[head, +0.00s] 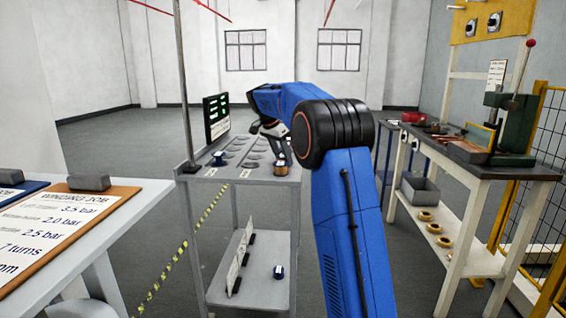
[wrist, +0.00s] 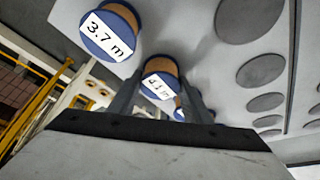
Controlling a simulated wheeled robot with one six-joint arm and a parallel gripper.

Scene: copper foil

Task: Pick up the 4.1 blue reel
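The blue reel (wrist: 161,84) with copper winding and a white label, which seems to read 4.1 m, shows between the fingers of my gripper (wrist: 160,82) in the wrist view. The fingers stand apart on either side of it. Whether they touch it I cannot tell. A second blue reel (wrist: 108,32), labelled 3.7 m, is to the upper left. A third reel (wrist: 181,108) is partly hidden behind the right finger. In the head view my gripper (head: 277,150) points down over the grey cart top, close to a reel (head: 281,169) whose label is unreadable.
The cart (head: 240,174) has several round grey recesses, another reel (head: 218,158) at left and a dark display (head: 215,115) behind. A reel (head: 279,271) sits on its lower shelf. A workbench (head: 480,170) stands right, a table with a clipboard (head: 70,225) left.

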